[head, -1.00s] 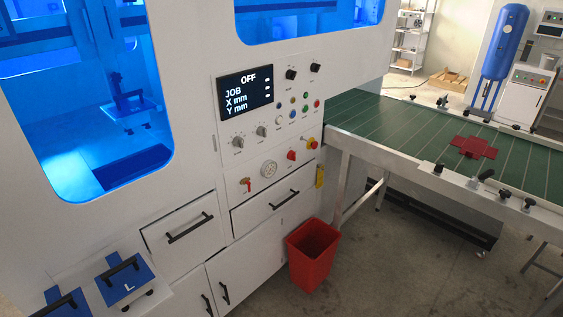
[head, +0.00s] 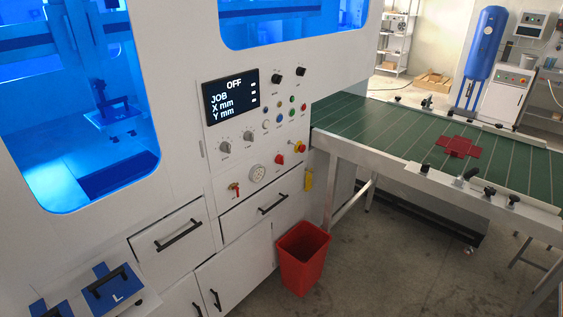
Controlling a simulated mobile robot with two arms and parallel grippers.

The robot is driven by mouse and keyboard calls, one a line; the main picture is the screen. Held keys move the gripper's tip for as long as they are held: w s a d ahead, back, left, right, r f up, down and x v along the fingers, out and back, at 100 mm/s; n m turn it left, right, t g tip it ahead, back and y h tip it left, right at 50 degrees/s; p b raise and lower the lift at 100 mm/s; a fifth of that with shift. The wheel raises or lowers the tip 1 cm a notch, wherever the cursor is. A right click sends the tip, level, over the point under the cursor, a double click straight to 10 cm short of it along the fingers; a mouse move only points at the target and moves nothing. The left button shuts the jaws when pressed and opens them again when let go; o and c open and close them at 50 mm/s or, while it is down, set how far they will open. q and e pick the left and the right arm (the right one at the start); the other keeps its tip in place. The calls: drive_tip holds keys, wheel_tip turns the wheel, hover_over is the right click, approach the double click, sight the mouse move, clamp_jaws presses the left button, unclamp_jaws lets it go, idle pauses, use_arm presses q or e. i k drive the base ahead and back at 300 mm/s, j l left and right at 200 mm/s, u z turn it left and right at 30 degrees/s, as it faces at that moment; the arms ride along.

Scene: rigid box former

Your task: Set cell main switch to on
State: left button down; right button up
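The control panel (head: 258,125) is on the white machine front, left of the conveyor. Its display (head: 231,96) reads OFF, with JOB, X mm and Y mm below. Lower are a red rotary switch (head: 279,159), a red and yellow emergency stop (head: 299,147), a round gauge-like dial (head: 257,173) and a red-handled valve (head: 234,187). The labels are too small to read, so I cannot tell which control is the main switch. Neither gripper is in view.
A red bin (head: 302,259) stands on the floor below the panel. A green conveyor (head: 390,128) with a dark red cross-shaped blank (head: 456,147) extends right. Drawers with black handles (head: 273,204) sit under the panel. Open floor (head: 400,265) lies right of the bin.

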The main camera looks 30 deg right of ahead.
sight(279, 160)
drive_tip(key=l+z, duration=0.15)
drive_tip(key=z, duration=0.25)
drive_tip(key=i+l+z, duration=0.15)
drive_tip(key=z, duration=0.25)
drive_tip(key=i+l+z, duration=0.1)
drive_tip(key=z, duration=0.35)
drive_tip(key=i+l+z, duration=0.1)
drive_tip(key=z, duration=0.3)
